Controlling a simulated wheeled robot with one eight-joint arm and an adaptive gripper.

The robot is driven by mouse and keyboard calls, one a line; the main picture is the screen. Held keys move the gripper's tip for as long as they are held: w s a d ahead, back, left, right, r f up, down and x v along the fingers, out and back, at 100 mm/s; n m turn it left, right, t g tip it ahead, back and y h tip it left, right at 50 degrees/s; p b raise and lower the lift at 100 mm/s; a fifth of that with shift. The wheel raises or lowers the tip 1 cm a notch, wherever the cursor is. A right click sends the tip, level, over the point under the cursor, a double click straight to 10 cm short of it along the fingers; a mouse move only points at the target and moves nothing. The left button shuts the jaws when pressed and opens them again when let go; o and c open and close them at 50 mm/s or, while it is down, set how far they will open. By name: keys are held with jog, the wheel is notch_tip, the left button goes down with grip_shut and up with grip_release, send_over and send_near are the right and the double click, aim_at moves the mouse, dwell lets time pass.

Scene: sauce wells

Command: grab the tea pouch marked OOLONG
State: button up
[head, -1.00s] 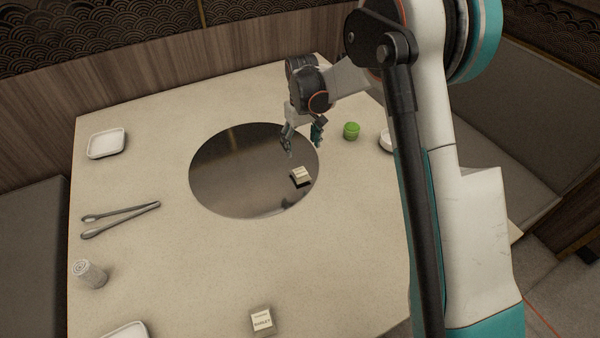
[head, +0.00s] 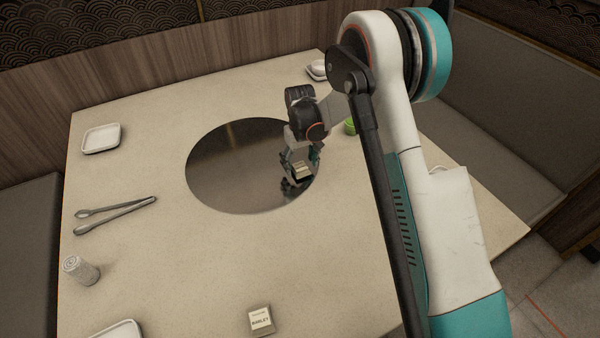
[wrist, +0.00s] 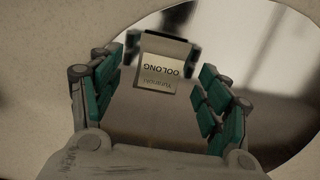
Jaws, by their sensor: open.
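The OOLONG tea pouch (wrist: 162,66) is a small pale packet with a dark label print, upside down in the wrist view. In the head view the pouch (head: 302,170) lies at the right part of the dark round plate. My gripper (wrist: 163,62) is open, with its teal-padded fingers on either side of the pouch. In the head view my gripper (head: 300,172) is low over the plate, around the pouch. I cannot tell whether the fingers touch it.
A second pouch, marked BARLEY (head: 261,320), lies at the table's front. A green container (head: 350,126) is right of my gripper, partly hidden by my arm.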

notch_tip(320, 180, down, 2)
jog(key=shift+f, duration=0.1)
jog(key=c, duration=1.1)
